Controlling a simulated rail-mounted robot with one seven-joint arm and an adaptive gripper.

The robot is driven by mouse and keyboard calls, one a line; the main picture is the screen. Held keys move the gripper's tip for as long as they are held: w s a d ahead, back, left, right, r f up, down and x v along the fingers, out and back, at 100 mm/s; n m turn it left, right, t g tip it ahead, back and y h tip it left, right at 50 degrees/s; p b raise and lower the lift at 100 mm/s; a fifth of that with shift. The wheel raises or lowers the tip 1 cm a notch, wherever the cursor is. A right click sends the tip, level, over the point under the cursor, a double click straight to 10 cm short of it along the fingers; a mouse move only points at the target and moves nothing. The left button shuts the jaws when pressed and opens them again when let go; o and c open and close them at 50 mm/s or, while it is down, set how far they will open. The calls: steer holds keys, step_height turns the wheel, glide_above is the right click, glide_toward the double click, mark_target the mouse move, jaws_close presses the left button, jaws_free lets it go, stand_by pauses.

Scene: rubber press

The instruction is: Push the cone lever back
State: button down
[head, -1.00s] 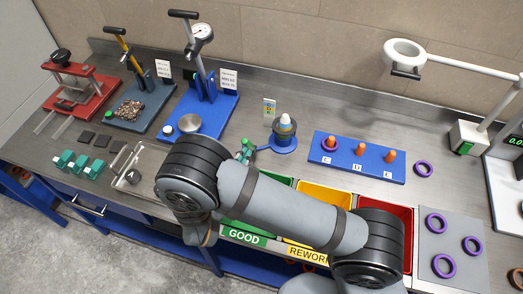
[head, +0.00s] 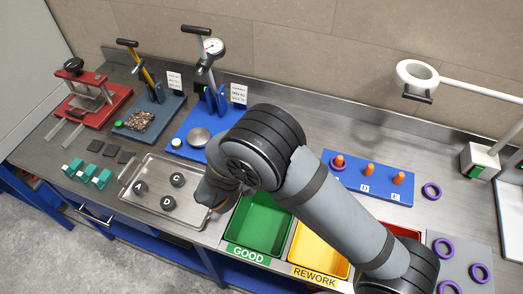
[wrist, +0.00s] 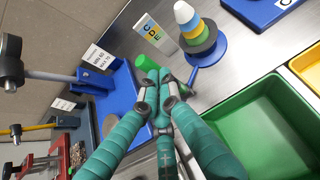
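The cone stand shows in the wrist view at the top. Its stepped cone (wrist: 185,22) has white, blue, yellow and green bands and a dark ring beneath, on a blue round base (wrist: 207,52). A short blue lever arm (wrist: 190,76) runs from the base toward my fingertips. In the head view my arm hides the cone stand.
A green bin (head: 258,224) and yellow bin (head: 320,245) stand at the front. A metal tray (head: 150,207) with dark discs lies left of them. A blue gauge stand (head: 185,137) is behind, and a blue peg board (head: 385,184) is to the right.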

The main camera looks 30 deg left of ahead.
steer(key=shift+r, duration=0.1)
stand_by(0.4)
steer(key=s+d+r+p, duration=0.1)
steer(key=s+r+p, duration=0.5)
steer(key=r, duration=0.2)
steer(key=shift+d, duration=0.15)
steer(key=shift+w+f, duration=0.1)
steer(key=shift+f, duration=0.05)
